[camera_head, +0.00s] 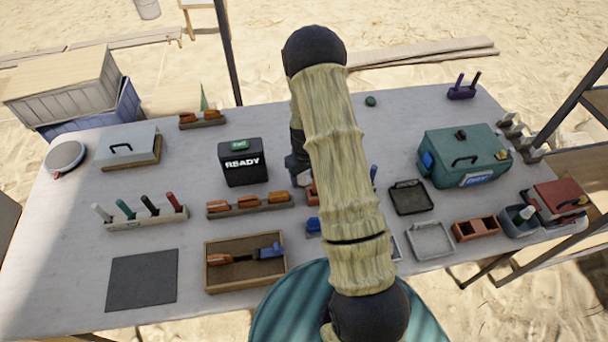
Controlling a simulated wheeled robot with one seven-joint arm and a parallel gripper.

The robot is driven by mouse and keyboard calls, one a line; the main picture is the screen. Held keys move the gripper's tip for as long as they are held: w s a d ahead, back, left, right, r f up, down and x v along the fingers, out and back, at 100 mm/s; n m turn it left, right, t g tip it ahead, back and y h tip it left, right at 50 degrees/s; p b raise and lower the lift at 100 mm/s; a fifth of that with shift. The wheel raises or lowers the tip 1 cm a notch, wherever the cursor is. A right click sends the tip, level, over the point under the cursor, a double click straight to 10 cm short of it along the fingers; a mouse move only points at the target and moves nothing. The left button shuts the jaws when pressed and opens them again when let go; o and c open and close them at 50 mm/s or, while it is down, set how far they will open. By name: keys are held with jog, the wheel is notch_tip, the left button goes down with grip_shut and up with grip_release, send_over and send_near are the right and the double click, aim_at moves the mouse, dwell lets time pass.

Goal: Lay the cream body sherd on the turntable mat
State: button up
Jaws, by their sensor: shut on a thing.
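A round, grey-topped disc with a pale rim (66,155), which looks like the turntable with its mat, stands at the table's far left. Its top looks bare. My gripper (298,168) shows only as a dark part beside the left edge of my arm, over the middle of the table and well right of the disc. Its fingertips and whatever they hold are hidden behind my arm. I cannot pick out the cream body sherd.
A flat dark square (142,280) lies front left. A black READY box (243,170), a wooden tray (245,284) and a green case (465,155) also stand on the table (60,235).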

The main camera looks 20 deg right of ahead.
aim_at(305, 180)
jog(key=shift+s+f, duration=0.1)
jog(key=o, duration=1)
notch_tip(305, 180, up, 12)
jog(key=shift+r+b, duration=0.15)
jog(key=shift+b, duration=0.25)
jog(key=s+a+r+t, duration=0.1)
jog(key=s+a+r, duration=0.2)
jog(key=s, duration=0.2)
jog(key=s+a+r+m, duration=0.1)
jog(key=s+a+r, duration=0.1)
jog(key=s+r, duration=0.2)
jog(key=s+a+r+m+t, duration=0.1)
jog(key=s+a+r, duration=0.2)
jog(key=s, duration=0.5)
jog(key=shift+a+r+t, duration=0.3)
jog(key=shift+a+r, duration=0.05)
jog(key=shift+r, duration=0.05)
